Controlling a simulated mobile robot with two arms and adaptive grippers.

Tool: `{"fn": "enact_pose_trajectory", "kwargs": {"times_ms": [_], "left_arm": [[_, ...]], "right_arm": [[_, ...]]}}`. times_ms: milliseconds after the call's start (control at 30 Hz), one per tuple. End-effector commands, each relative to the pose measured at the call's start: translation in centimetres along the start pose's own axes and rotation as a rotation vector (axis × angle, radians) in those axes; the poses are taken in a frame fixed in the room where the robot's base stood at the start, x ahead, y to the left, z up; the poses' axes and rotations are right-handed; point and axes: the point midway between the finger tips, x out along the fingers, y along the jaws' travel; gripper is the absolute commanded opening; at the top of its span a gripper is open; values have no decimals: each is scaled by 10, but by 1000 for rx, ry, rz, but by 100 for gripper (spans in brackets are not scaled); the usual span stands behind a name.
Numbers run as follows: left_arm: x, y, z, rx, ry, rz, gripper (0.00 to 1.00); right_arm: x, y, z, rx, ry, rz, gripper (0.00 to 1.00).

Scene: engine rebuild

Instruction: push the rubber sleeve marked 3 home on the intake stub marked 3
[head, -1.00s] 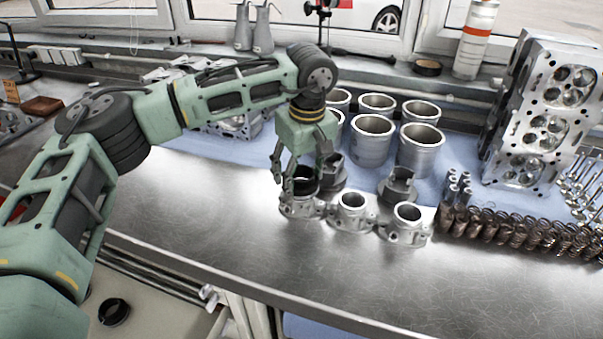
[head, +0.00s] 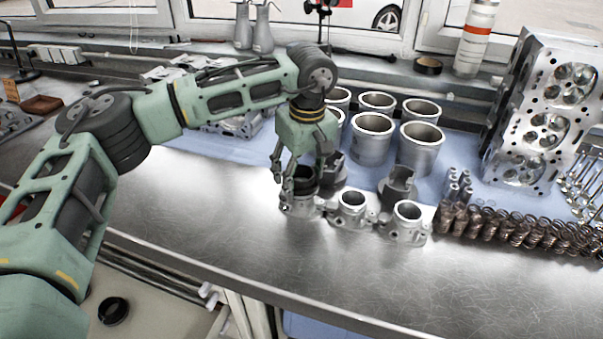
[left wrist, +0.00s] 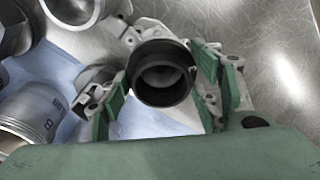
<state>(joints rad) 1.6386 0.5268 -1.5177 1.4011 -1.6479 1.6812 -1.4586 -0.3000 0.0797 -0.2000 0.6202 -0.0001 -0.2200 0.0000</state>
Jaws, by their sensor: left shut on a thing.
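The black rubber sleeve (head: 306,181) is held upright in my left gripper (head: 303,188), at the leftmost of three metal intake stubs in the head view. That stub's flanged base (head: 301,207) shows just under the sleeve. In the left wrist view the sleeve (left wrist: 161,88) is a dark ring between the two green fingers (left wrist: 163,82), with a paler round bore inside it. The sleeve and stub look roughly in line; how far the sleeve sits over the stub is hidden. I cannot read any mark 3. My right gripper is out of view.
Two bare stubs (head: 352,203) (head: 407,216) stand to the right. Cylinder liners (head: 371,142) and dark pistons (head: 398,186) stand behind. Valve springs (head: 500,226) line the right side. Another black ring (head: 113,311) lies lower left. The bench front (head: 230,230) is clear.

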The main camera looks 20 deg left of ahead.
Motion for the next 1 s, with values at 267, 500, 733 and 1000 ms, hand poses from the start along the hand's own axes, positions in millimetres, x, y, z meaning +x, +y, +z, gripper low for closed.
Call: {"fn": "enact_pose_trajectory", "kwargs": {"times_ms": [267, 500, 733, 1000], "left_arm": [[5, 0, 1, 0, 0, 0, 33], [10, 0, 2, 0, -1, -2, 33], [12, -1, 2, 1, -2, -3, 33], [11, 0, 2, 0, -1, -1, 68]], "right_arm": [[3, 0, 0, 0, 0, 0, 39], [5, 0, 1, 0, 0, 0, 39], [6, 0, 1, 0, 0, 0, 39], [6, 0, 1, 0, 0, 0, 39]]}}
